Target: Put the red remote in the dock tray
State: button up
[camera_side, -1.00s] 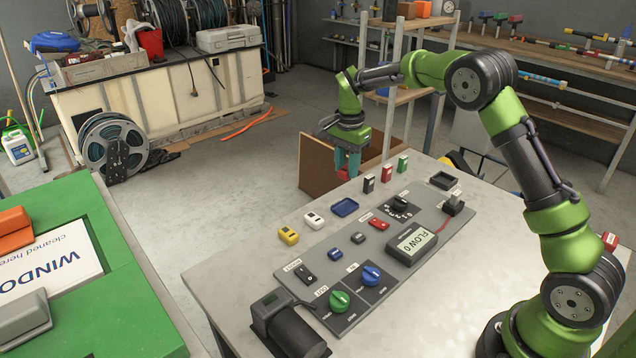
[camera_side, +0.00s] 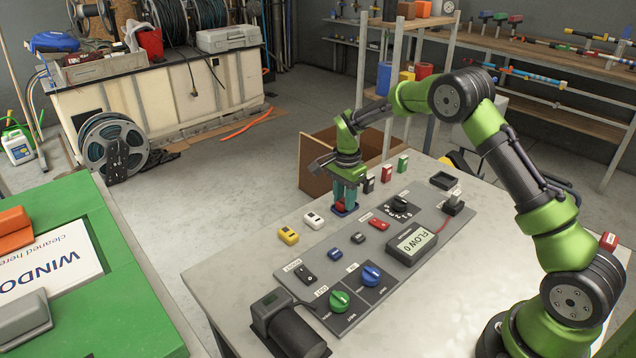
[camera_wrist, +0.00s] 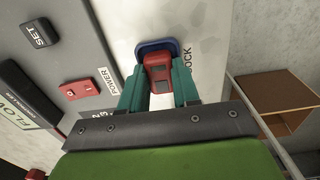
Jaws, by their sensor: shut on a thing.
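The red remote (camera_wrist: 158,70) is between the fingers of my gripper (camera_wrist: 158,88), which is shut on it. It also shows small and red in the side view (camera_side: 340,205), low at the fingertips. The blue dock tray (camera_wrist: 143,46) is right beneath the remote in the wrist view, its rim showing past the remote's far end. In the side view the tray (camera_side: 349,213) is mostly hidden by my gripper (camera_side: 345,196) and the remote. I cannot tell whether the remote touches the tray floor.
White (camera_side: 313,220) and yellow (camera_side: 288,236) remotes lie left of the tray. Black (camera_side: 369,183), red (camera_side: 387,174) and green (camera_side: 403,163) ones stand behind, to the right. The grey control panel (camera_side: 320,289) is in front. An open brown box (camera_side: 318,156) stands beyond the table edge.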

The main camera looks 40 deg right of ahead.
jog(key=shift+f, duration=0.7)
jog(key=o, duration=1)
jog(key=shift+s, duration=0.1)
jog(key=s+a+r+n+t, duration=0.1)
jog(key=s+a+r+n, duration=0.15)
jog(key=r, duration=0.85)
jog(key=s+a+r+n+t, duration=0.1)
jog(key=s+r, duration=0.2)
jog(key=r, duration=0.7)
jog(key=s+a+r+n+t+y, duration=0.1)
jog(key=s+a+r+n+t, duration=0.15)
jog(key=s, duration=0.35)
jog(key=s+a+r+n+t+y, duration=0.1)
jog(key=s+a+r+n, duration=0.2)
jog(key=s, duration=0.4)
jog(key=shift+s+a+f+n+t, duration=0.35)
jog(key=shift+s+n, duration=0.5)
jog(key=shift+s, duration=0.7)
jog(key=shift+s+a+f+n+t, duration=0.25)
jog(key=shift+s+n, duration=0.55)
jog(key=shift+s, duration=0.75)
jog(key=shift+s+a+f+n+t, duration=0.35)
jog(key=shift+s+n, duration=0.5)
jog(key=shift+s, duration=0.7)
